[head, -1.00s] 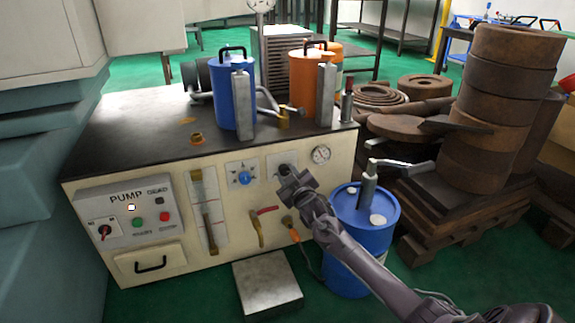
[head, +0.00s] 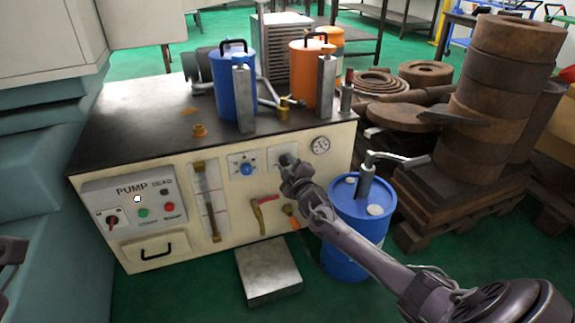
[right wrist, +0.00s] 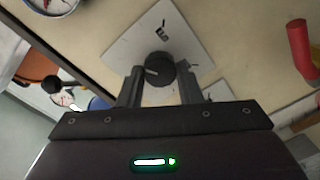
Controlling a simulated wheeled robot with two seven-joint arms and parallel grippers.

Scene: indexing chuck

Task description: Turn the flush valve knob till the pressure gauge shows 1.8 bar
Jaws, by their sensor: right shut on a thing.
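The pressure gauge (head: 320,145) is a round white dial at the upper right of the cream panel. Its reading is too small to tell; the right wrist view cuts it off at the top left (right wrist: 50,4). A dark round knob (right wrist: 158,72) sits on a pale plate (right wrist: 130,48) left of the gauge; its label is not readable. My right gripper (head: 287,161) covers the knob in the head view. In the right wrist view its fingers (right wrist: 160,86) are shut on the knob from both sides. A dark part of my left arm shows at the left edge; its fingers are unclear.
A blue knob (head: 246,170) sits left on the panel. A red-handled valve (head: 264,208) is below. A blue drum (head: 347,258) with a hand pump stands close right of the panel. A metal block (head: 268,272) lies on the floor in front.

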